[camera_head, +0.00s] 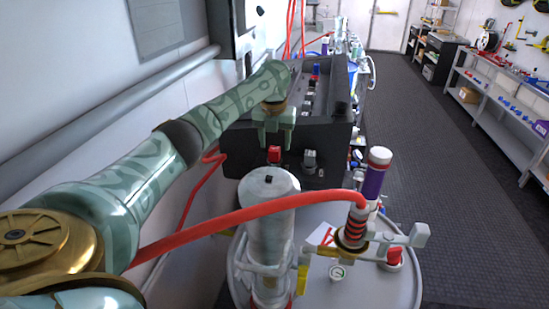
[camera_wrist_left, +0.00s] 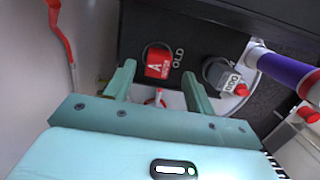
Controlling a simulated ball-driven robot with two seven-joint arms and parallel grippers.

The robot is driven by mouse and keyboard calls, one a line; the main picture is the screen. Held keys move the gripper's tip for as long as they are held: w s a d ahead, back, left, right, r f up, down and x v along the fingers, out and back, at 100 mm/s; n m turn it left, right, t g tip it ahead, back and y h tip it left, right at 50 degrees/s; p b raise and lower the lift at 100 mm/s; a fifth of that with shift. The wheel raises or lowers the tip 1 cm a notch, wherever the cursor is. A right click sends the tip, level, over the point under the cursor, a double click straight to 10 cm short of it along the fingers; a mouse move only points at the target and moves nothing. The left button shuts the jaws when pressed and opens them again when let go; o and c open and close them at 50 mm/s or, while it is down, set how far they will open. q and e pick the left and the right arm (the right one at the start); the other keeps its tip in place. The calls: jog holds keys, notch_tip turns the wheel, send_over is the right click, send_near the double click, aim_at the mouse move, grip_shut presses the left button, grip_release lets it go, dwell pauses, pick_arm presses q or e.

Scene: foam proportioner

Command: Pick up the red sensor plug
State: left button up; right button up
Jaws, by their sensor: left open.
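The red sensor plug (camera_head: 274,154) sits on the front face of the black unit. In the left wrist view, this red block (camera_wrist_left: 158,66) has a white letter A, with "OLD" printed beside it. My left gripper (camera_head: 274,143) is open, just above the plug in the head view. In the left wrist view, its fingertips (camera_wrist_left: 158,79) stand on either side of the plug's lower edge. I cannot tell whether the plug is between the fingers or just beyond them. My right gripper is not in view.
A grey connector (camera_head: 310,160) sits right of the plug. A grey cylinder (camera_head: 270,215) and a purple-banded tube (camera_head: 375,172) stand on the drum lid (camera_head: 375,288) in front. A thick red hose (camera_head: 230,217) crosses below my arm. The dark floor (camera_head: 450,190) at right is clear.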

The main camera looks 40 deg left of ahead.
pick_arm(q)
jog(key=f, duration=0.4)
jog(key=shift+w+a+f+b, duration=0.1)
jog(key=shift+w+a+b, duration=0.1)
jog(key=shift+a+b, duration=0.1)
jog(key=c, duration=1.1)
jog(key=shift+o, duration=0.2)
notch_tip(320, 180, up, 10)
jog(key=shift+d+p, duration=0.1)
jog(key=shift+p, duration=0.85)
notch_tip(320, 180, up, 6)
jog(key=f+p, duration=0.1)
jog(key=p, duration=0.6)
send_over(274, 149)
jog(key=shift+w, duration=0.15)
